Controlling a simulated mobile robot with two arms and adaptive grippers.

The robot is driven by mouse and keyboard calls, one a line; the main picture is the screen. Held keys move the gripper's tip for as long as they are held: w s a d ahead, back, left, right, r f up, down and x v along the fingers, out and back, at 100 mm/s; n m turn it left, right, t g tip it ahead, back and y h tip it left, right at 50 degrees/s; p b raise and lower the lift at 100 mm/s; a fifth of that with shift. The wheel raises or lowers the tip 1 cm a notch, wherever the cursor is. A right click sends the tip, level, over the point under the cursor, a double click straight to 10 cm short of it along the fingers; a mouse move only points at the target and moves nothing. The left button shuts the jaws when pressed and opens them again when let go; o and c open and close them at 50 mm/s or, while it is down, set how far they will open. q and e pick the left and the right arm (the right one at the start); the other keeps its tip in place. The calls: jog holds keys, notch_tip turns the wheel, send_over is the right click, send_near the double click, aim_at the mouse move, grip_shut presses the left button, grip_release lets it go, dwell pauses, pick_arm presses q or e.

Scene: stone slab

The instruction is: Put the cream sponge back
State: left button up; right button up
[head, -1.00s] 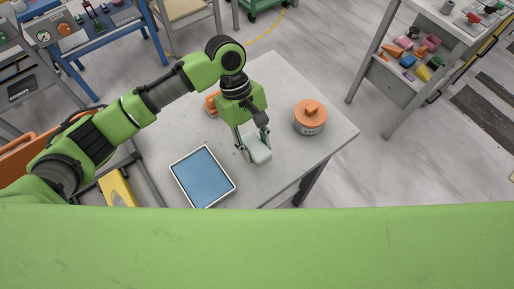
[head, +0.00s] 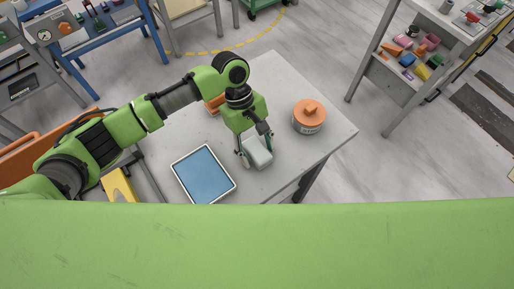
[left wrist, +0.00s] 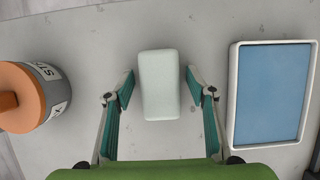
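A pale, off-white block, the cream sponge (head: 259,152), lies on the grey stone slab (head: 285,80) near its front edge. In the left wrist view the sponge (left wrist: 159,85) shows whole, just ahead of and between my fingertips. My left gripper (head: 254,146) is over it, with its fingers spread. In the left wrist view the gripper (left wrist: 160,88) shows a clear gap between each finger and the sponge. A blue tray with a white rim (head: 234,184) lies left of the sponge in the head view. My right gripper is out of view.
A round jar with an orange lid (head: 309,115) stands right of the sponge in the head view. An orange object (head: 213,104) is partly hidden behind my left arm. Bare slab lies between the sponge, jar and tray. A shelf unit (head: 440,25) stands farther right.

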pick_arm(q)
jog(key=shift+r, duration=0.1)
jog(key=shift+w+a+r, duration=0.1)
jog(key=shift+w+r, duration=0.05)
jog(key=shift+r, duration=0.2)
jog(key=b+v, duration=0.2)
jog(key=v, duration=0.8)
jog(key=shift+r, duration=0.2)
jog(key=shift+w+r, duration=0.1)
jog(key=shift+r, duration=0.35)
